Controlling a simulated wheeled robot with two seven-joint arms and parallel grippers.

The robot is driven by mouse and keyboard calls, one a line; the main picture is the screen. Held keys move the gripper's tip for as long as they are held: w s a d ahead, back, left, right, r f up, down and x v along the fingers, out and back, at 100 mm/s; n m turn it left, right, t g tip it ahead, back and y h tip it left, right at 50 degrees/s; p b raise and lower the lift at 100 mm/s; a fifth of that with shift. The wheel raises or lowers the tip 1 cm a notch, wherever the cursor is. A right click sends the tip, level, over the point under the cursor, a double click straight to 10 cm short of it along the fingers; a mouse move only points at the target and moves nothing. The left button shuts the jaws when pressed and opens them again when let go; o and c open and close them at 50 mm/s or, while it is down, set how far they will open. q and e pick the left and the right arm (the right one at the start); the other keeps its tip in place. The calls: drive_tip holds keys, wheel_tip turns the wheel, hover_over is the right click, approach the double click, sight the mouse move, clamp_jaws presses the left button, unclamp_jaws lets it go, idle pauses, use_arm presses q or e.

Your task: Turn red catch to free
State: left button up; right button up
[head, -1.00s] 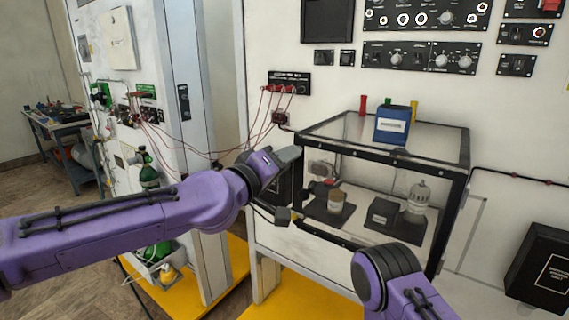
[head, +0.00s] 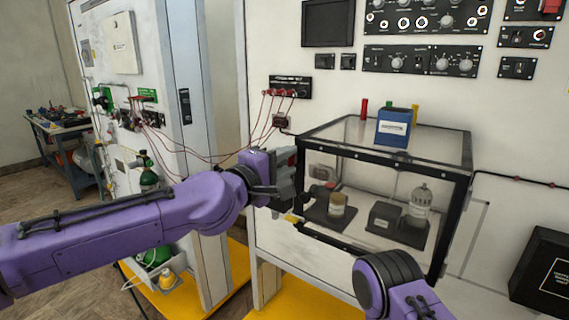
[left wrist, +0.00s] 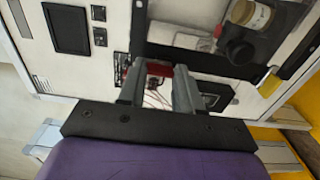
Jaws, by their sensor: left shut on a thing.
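The red catch (head: 292,158) shows as a small red patch at the tips of my left gripper (head: 288,174), by the left edge of the clear case. In the left wrist view, a red piece (left wrist: 155,71) lies between the two grey fingers of my left gripper (left wrist: 157,88). The fingers are shut on it and hide most of it. How far the catch is turned cannot be told. My right gripper is out of view; only part of my right arm shows at the lower right.
A clear case (head: 462,180) with a black frame stands just right of my left gripper. A blue box (head: 393,127) stands on top of it. Red leads run from a wall socket strip (head: 291,86) behind the gripper. A yellow piece (head: 292,217) sits below it.

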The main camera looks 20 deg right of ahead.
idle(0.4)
use_arm(q)
drive_tip(key=o, duration=1)
drive_tip(key=shift+o, duration=0.2)
drive_tip(key=b+v, duration=0.3)
drive_tip(key=v, duration=0.7)
drive_tip(key=shift+a, duration=0.25)
drive_tip(key=shift+s, duration=0.15)
